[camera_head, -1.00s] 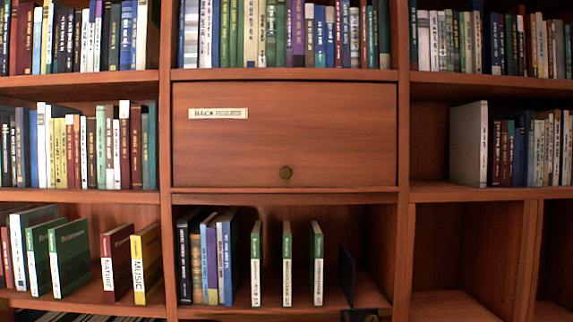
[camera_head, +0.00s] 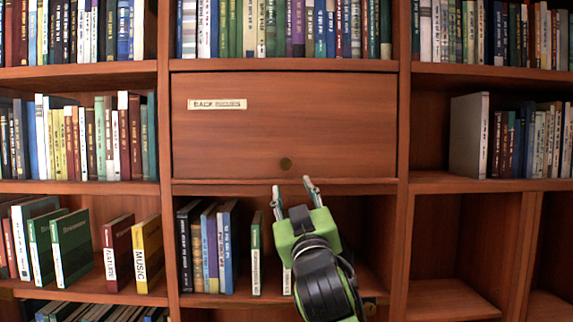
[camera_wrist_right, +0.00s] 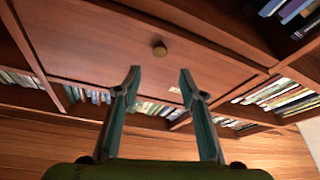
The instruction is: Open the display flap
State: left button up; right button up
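The display flap (camera_head: 285,125) is a closed wooden panel in the middle of the shelves in the head view. My left gripper is not in view.
Below the flap, a shelf (camera_head: 215,298) holds several upright books; my right arm hides some of them. Packed book rows (camera_head: 290,28) stand above. The lower right compartment (camera_head: 460,245) is empty. Shelf uprights (camera_head: 404,125) border the flap.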

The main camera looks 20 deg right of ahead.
aim_at(285, 165)
jog(key=p+x, duration=0.4)
jog(key=x, duration=0.5)
jog(key=shift+w+r+p, duration=0.2)
jog(key=shift+w+p, duration=0.1)
jog(key=shift+w+d, duration=0.15)
jog(key=shift+w, duration=0.45)
jog(key=shift+r, duration=0.1)
grip_shut()
